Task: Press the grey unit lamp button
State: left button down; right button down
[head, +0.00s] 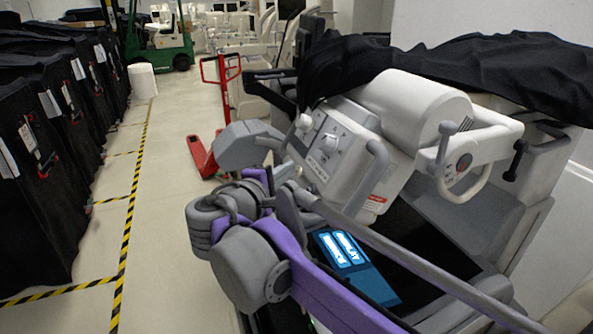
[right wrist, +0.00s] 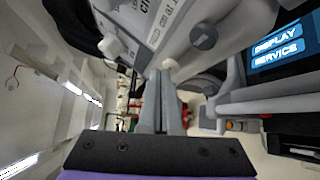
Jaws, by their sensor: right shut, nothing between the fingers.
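The grey unit (head: 350,155) is a grey-white machine head with pale knobs, a dial and a printed label on its front, partly under black cloth. A pale round knob (head: 305,122) sits at its upper left corner. I cannot tell for sure which small part is the lamp button. My right gripper (head: 278,158) is at the lower left of this front, partly hidden by my purple and grey arm. In the right wrist view its fingers (right wrist: 168,75) are shut and empty, with the tips by a small pale knob; contact cannot be told. My left gripper is not in view.
A blue display (head: 345,250) lies below the unit's head and shows in the wrist view (right wrist: 277,45). Handles and bars (head: 460,155) stick out on the right. Black-covered carts (head: 40,170) line the left. The taped floor aisle between is clear. A red pallet jack (head: 203,155) stands behind.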

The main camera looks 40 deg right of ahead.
jog(key=shift+d+f, duration=0.15)
jog(key=shift+d, duration=0.1)
jog(key=shift+a, duration=0.1)
dwell(0.5)
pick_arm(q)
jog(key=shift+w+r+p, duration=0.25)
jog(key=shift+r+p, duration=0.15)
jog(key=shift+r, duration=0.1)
pick_arm(e)
jog(key=shift+w+a+r, duration=0.15)
jog(key=shift+a+r, duration=0.3)
jog(key=shift+a, duration=0.15)
